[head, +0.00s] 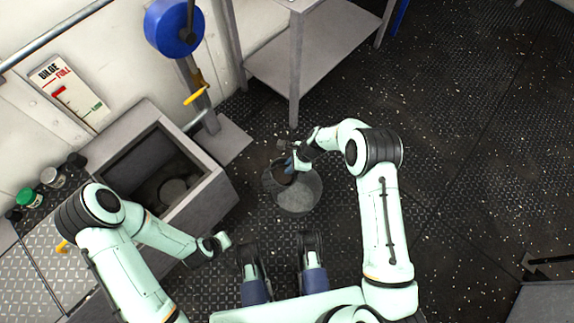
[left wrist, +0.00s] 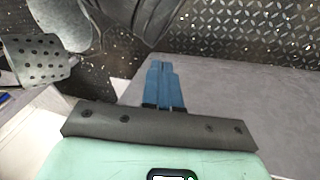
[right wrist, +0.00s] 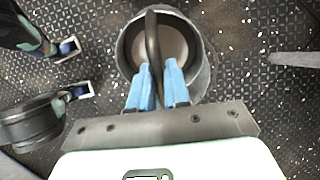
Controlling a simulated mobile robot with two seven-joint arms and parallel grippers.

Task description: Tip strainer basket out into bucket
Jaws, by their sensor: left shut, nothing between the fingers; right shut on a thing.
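The strainer basket (right wrist: 178,42) is a dark round pot with a handle arching over it and a brownish fill inside. My right gripper (right wrist: 161,72) is shut on that handle. In the head view my right gripper (head: 291,165) holds the dark basket (head: 276,180) at the upper left of the grey bucket (head: 312,196). In the right wrist view the bucket (right wrist: 204,78) shows around and below the basket, which looks roughly upright. How high the basket hangs is unclear. My left gripper (head: 224,240) is shut and empty; its blue fingers (left wrist: 162,68) show in the left wrist view.
An open grey box (head: 205,190) with a dark well stands left of the bucket. Small jars (head: 30,197) stand on the ledge at far left. A grey table (head: 290,68) and a blue wheel (head: 172,25) are behind.

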